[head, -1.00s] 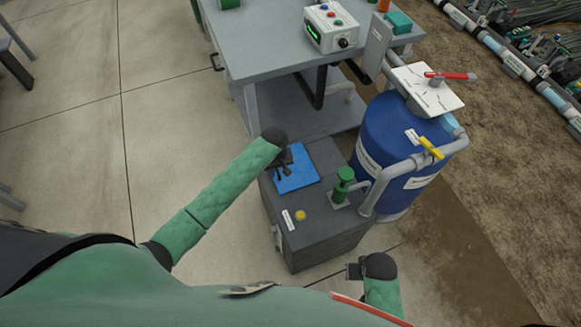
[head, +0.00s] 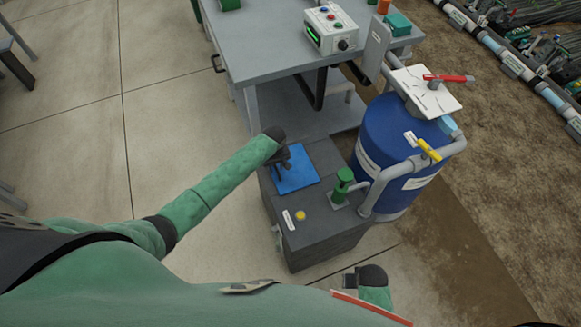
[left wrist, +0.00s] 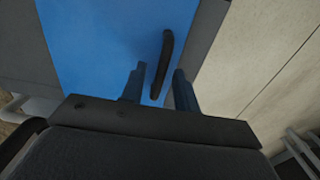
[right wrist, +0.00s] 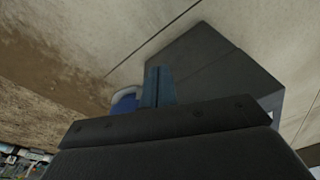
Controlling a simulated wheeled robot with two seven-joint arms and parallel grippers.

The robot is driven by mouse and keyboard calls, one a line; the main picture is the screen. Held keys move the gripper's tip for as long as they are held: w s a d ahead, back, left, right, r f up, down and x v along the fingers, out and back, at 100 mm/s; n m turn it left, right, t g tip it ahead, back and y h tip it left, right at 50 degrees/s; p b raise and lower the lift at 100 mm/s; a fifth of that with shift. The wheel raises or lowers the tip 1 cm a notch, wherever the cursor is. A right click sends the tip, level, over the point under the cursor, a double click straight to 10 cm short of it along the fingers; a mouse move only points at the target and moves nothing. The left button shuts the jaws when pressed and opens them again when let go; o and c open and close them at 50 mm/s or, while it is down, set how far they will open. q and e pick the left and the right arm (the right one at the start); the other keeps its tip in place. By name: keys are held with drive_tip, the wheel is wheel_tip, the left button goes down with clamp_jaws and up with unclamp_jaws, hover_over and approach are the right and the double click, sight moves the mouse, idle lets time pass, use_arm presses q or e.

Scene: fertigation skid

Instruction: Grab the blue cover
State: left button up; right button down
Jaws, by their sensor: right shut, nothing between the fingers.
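The blue cover (head: 300,177) is a flat square plate on top of the dark grey box (head: 332,232). It fills the upper left of the left wrist view (left wrist: 95,45). A black bar handle (left wrist: 163,62) stands on it near one edge. My left gripper (head: 287,158) is over the cover's far left part. In the left wrist view its fingers are apart, with the handle showing between them and gaps beside it; I cannot tell whether they touch it. My right gripper (right wrist: 158,85) is shut and empty, off the box's near side.
A green pump-like fitting (head: 342,187) and a yellow button (head: 300,215) stand on the box top. A blue tank (head: 385,135) with grey pipes is close on the right. A grey workbench (head: 262,55) stands behind. Open floor lies to the left.

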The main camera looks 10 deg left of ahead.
use_arm(q)
drive_tip(key=shift+f, duration=0.8)
clamp_jaws()
